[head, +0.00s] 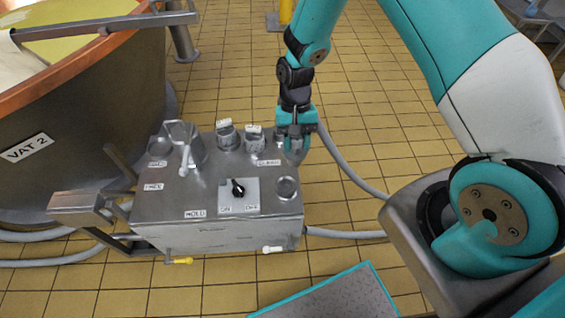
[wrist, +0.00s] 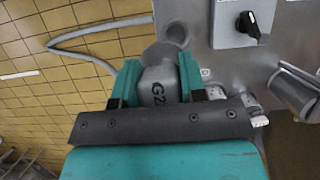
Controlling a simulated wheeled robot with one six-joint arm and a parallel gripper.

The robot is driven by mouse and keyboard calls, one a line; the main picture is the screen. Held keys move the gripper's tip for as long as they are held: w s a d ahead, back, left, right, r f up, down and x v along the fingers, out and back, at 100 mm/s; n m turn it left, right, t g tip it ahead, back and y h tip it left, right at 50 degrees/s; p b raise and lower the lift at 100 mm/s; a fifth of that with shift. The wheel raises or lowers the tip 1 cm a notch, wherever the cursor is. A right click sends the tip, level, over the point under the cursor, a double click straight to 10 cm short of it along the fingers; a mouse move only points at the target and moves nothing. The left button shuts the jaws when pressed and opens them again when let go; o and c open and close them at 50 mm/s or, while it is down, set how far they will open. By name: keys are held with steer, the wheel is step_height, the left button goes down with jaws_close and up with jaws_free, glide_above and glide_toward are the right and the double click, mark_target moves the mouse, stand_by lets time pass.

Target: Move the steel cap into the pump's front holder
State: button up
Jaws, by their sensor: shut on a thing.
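The steel cap (wrist: 158,82) is a grey, rounded piece with dark lettering that starts "G2", partly hidden between the fingers. My gripper (head: 296,132) is shut on it; the gripper also shows in the wrist view (wrist: 158,88). The cap's lower part (head: 296,152) shows below the fingers in the head view, over the pump's back right edge. The pump (head: 165,210) is a grey metal box on the floor. A round holder (head: 286,186) sits at its front right corner and looks empty. In the wrist view this holder (wrist: 176,32) lies just beyond the cap.
Metal cups (head: 227,136) and a tall scoop-like fitting (head: 182,140) stand along the pump's back. A grey hose (head: 345,165) curves on the right.

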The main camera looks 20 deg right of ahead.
mark_target(287, 157)
steer(key=shift+m+y, duration=0.3)
steer(key=shift+m, duration=0.3)
steer(key=a+f, duration=0.1)
steer(key=a+f+b, duration=0.1)
steer(key=f, duration=0.1)
steer(key=shift+s+a+f, duration=0.15)
steer(key=shift+a+f, duration=0.05)
steer(key=shift+a, duration=0.15)
steer(key=shift+f+b, duration=2.25)
steer(key=shift+f, duration=0.05)
steer(key=shift+f, duration=0.15)
steer(key=shift+f+b, duration=1.55)
steer(key=shift+f, duration=0.95)
steer(key=shift+f, duration=0.55)
steer(key=o, duration=1.1)
